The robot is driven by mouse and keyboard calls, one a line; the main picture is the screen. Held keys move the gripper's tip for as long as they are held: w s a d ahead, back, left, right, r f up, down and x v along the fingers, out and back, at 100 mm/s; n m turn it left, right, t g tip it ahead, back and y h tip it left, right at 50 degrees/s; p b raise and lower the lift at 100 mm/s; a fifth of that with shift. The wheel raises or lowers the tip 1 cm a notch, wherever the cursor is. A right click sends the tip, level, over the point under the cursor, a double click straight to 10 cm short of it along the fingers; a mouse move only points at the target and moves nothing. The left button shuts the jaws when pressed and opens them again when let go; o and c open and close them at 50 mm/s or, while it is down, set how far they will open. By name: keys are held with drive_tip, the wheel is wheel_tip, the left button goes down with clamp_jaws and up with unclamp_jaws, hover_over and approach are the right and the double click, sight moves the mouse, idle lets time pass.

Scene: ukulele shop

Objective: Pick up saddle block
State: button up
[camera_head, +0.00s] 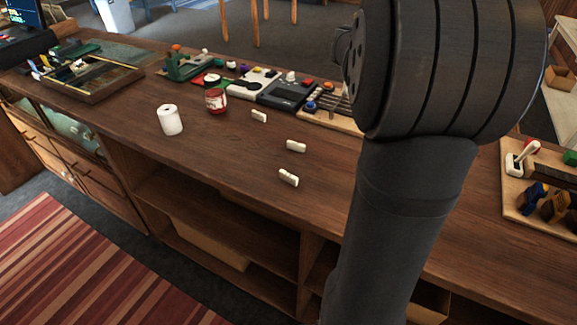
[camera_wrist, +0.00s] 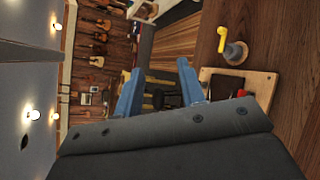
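Three small white blocks lie apart on the wooden counter in the head view: one at the back (camera_head: 259,116), one in the middle (camera_head: 296,146) and one nearest the front edge (camera_head: 288,178). I cannot tell from their looks which is the saddle block. My gripper (camera_wrist: 159,70) shows in the wrist view as two blue fingers spread apart with nothing between them. It points out across the room, and no white block shows in that view. In the head view my arm hides the gripper and part of the counter.
A white roll (camera_head: 170,121) and a red tin (camera_head: 215,101) stand left of the blocks on the counter (camera_head: 235,160). Tools and trays line the back. A wooden tool board (camera_head: 540,215) sits at the right. The counter around the blocks is clear.

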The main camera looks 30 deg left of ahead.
drive_tip(key=s+a+f+m+g+y, duration=0.35)
drive_tip(key=s+a+f+g, duration=0.35)
drive_tip(key=s, duration=0.5)
drive_tip(key=n+g+y, duration=0.1)
drive_tip(key=g+y, duration=0.4)
hover_over(289, 174)
drive_tip(key=f, duration=1.3)
drive_tip(key=shift+s+d, duration=0.1)
drive_tip(key=shift+d, duration=0.1)
drive_tip(key=f, duration=0.5)
drive_tip(key=shift+a, duration=0.25)
clamp_jaws()
